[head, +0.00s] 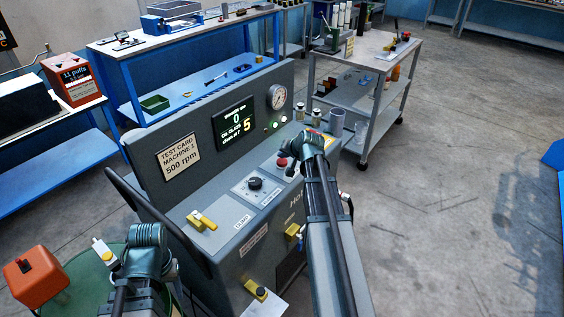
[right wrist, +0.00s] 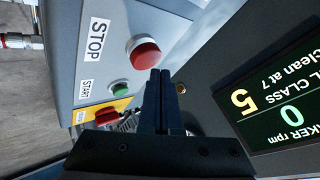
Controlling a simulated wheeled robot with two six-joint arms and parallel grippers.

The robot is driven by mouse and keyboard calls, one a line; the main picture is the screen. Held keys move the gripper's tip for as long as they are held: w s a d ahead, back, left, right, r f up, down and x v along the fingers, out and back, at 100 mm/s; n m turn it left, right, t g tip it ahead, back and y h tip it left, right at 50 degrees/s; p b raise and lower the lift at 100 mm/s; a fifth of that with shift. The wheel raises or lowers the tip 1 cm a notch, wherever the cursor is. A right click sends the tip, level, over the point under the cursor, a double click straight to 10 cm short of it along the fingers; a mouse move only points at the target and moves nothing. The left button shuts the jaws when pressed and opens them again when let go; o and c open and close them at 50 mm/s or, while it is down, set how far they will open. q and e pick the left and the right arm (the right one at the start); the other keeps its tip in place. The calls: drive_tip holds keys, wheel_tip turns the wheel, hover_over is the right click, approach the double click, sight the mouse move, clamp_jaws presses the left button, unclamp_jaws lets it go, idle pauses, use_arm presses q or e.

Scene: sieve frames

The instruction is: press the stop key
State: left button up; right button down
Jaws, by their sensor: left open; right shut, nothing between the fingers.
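The red round stop key (right wrist: 143,53) stands on the grey panel beside a white STOP label (right wrist: 95,40) in the right wrist view. In the head view a red cap (head: 282,162) that looks like the same key shows just left of my right gripper (head: 291,168). In the right wrist view my right gripper (right wrist: 160,76) is shut and empty, its fingertips close beside the key; contact cannot be told. My left gripper (head: 148,236) is open and empty, low at the left, away from the panel; its fingers are mostly hidden.
A green START button (right wrist: 120,90) and a red knob on a yellow plate (right wrist: 107,115) sit close to the stop key. The console's display (head: 236,124) reads 0 and 5. A black dial (head: 255,183) and yellow-handled lever (head: 201,220) stand further left on the console.

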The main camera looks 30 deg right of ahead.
sight(283, 163)
drive_tip(key=shift+f, duration=0.3)
drive_tip(key=shift+f+b, duration=0.5)
drive_tip(key=shift+b, duration=0.15)
idle(0.5)
drive_tip(key=shift+r, duration=0.15)
drive_tip(key=shift+r+p, duration=0.75)
drive_tip(key=shift+p, duration=0.15)
drive_tip(key=shift+r, duration=0.1)
wheel_tip(283, 163, up, 5)
drive_tip(key=p, duration=0.5)
idle(0.6)
